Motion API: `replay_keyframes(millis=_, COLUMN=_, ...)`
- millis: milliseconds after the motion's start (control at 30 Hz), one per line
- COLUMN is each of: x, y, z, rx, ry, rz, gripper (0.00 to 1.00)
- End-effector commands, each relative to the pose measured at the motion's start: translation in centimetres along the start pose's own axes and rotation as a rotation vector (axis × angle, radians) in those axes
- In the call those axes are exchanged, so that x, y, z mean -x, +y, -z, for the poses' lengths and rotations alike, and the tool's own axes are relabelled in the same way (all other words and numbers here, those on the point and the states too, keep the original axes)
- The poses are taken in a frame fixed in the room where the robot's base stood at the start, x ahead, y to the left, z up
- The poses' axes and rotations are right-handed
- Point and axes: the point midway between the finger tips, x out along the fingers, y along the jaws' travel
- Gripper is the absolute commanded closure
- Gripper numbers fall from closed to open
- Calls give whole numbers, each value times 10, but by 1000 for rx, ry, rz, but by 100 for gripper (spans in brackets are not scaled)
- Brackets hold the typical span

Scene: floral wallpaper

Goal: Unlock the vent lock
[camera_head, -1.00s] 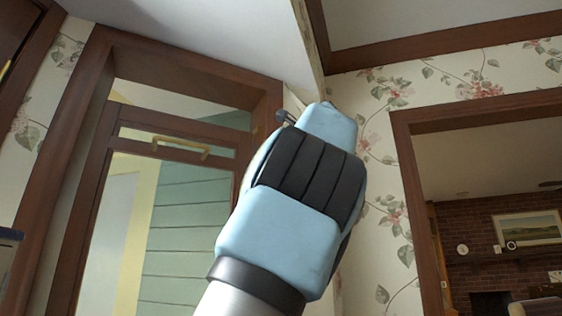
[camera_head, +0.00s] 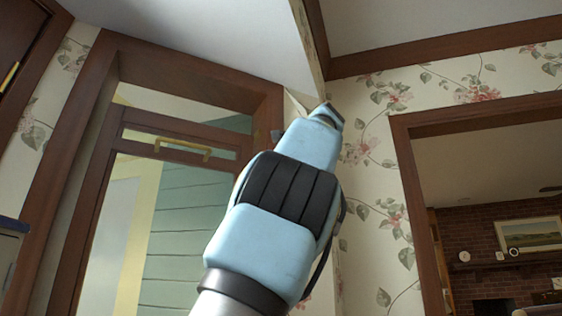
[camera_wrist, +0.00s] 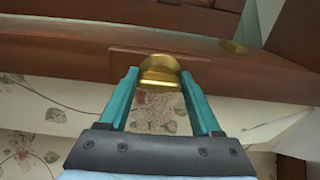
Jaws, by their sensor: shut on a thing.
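A rounded brass piece, which looks like the vent lock (camera_wrist: 160,66), sits on a brown wooden frame in the wrist view. My gripper (camera_wrist: 161,80) has its teal fingers on either side of the brass piece and is shut on it. In the head view my blue and black wrist reaches up toward the corner beside the wood-framed window. My fingers and the vent lock are hidden there behind my own arm.
A brass handle (camera_head: 183,149) is on the vent pane's wooden frame (camera_head: 170,127) at left. A second brass piece (camera_wrist: 232,47) shows in the wrist view. Floral wallpaper (camera_head: 375,160) is right of my arm, and a wood-trimmed opening (camera_head: 410,170) leads to a brick room.

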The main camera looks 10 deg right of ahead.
Motion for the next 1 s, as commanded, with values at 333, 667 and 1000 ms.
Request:
replay_keyframes(millis=333, x=0, y=0, z=1, rx=46, ry=1, rz=0, gripper=90)
replay_keyframes(millis=667, x=0, y=0, z=1, rx=45, ry=2, rz=0, gripper=29)
replay_keyframes(millis=1000, x=0, y=0, z=0, rx=43, ry=1, rz=0, gripper=5)
